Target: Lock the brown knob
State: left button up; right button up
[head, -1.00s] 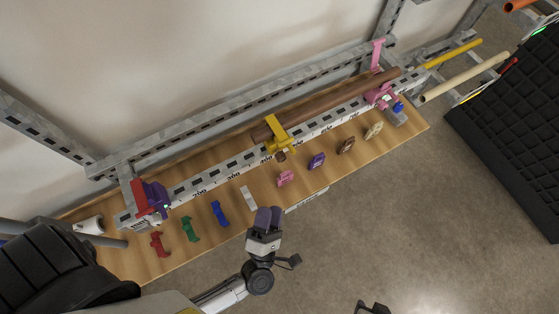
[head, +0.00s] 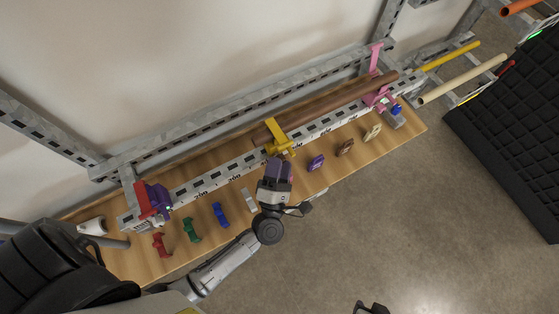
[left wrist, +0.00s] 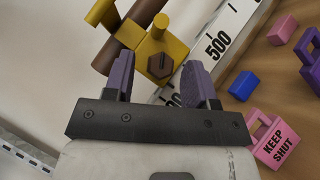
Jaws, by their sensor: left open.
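The brown knob (left wrist: 160,66) is a hexagonal cap with a dark slot, on the yellow clamp (left wrist: 168,45). In the head view the yellow clamp (head: 277,135) sits around a long brown pipe (head: 335,105), and my gripper hides the knob. My left gripper (head: 280,168) is open, with purple finger pads. In the left wrist view its fingertips (left wrist: 160,76) are apart, one to each side of the knob, and it shows in the gap between them. I cannot tell whether they touch it. A dark piece at the head view's bottom edge may be my right gripper (head: 372,308).
A white scale rail (head: 245,160) runs along the wooden shelf (head: 150,255). Loose red, green, blue and grey pieces lie left of my gripper; purple (head: 316,162), brown (head: 345,147) and cream (head: 372,132) tags lie right. A pink "KEEP SHUT" tag (left wrist: 273,138) is close beside my gripper.

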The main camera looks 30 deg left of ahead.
pick_arm(q)
jog(key=shift+c, duration=0.4)
jog(key=c, duration=0.8)
jog(key=shift+r+m+g+h+p, duration=0.2)
jog(key=shift+m+g+h+p, duration=0.8)
jog(key=shift+p, duration=3.4)
jog(key=shift+r+m+g+h+p, duration=0.3)
jog(key=shift+m+g+p, duration=1.25)
jog(key=shift+p, duration=2.85)
jog(key=shift+c, duration=0.2)
jog(key=shift+f+m+t, duration=0.15)
jog(key=shift+m+t, duration=0.3)
jog(key=o, duration=0.9)
